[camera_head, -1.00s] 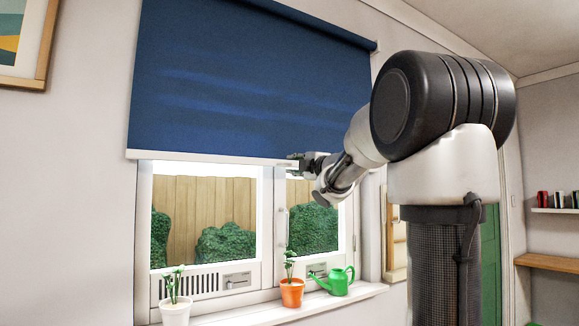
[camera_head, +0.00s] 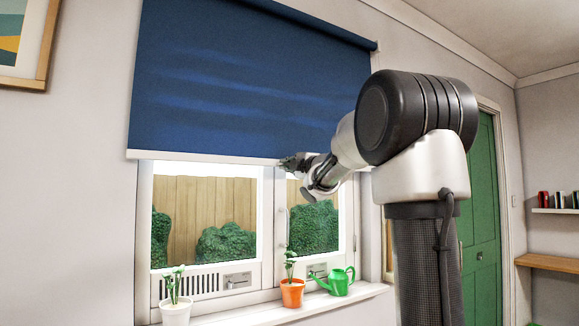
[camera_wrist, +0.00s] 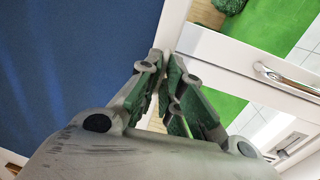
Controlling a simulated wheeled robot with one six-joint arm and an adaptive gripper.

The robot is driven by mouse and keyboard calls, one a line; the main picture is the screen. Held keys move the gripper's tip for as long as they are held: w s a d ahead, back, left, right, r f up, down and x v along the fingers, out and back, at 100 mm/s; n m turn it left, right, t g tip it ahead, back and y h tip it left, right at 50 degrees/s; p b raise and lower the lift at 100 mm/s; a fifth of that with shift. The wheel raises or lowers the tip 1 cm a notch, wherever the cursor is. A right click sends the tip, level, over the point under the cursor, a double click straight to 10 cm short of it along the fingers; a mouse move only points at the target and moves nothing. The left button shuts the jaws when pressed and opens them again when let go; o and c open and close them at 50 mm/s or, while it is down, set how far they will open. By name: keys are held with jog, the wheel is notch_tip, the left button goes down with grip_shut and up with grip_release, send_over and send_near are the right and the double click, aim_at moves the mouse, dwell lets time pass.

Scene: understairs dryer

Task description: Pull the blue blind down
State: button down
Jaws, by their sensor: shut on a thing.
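The blue blind (camera_head: 245,85) hangs over the upper part of the window in the head view, with a white bottom bar (camera_head: 200,157) along its lower edge. The blind also fills the left of the wrist view (camera_wrist: 70,60). My gripper (camera_head: 292,163) is at the bottom bar, right of its middle. In the wrist view my gripper (camera_wrist: 166,72) has its green-padded fingers closed on the white bar (camera_wrist: 172,25). The fingers hide the part of the bar between them.
The window (camera_head: 268,215) shows below the blind. On the sill (camera_head: 260,312) stand a white plant pot (camera_head: 175,312), an orange plant pot (camera_head: 292,293) and a green watering can (camera_head: 340,283). A green door (camera_head: 480,220) is at the right.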

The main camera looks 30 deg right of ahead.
notch_tip(320, 180, down, 25)
jog(key=shift+r, duration=0.2)
dwell(0.4)
jog(key=c, duration=1.6)
grip_release()
jog(key=s, duration=0.5)
jog(key=s+f, duration=0.1)
jog(key=s, duration=0.1)
jog(key=shift+s+d, duration=0.1)
jog(key=shift+s, duration=0.15)
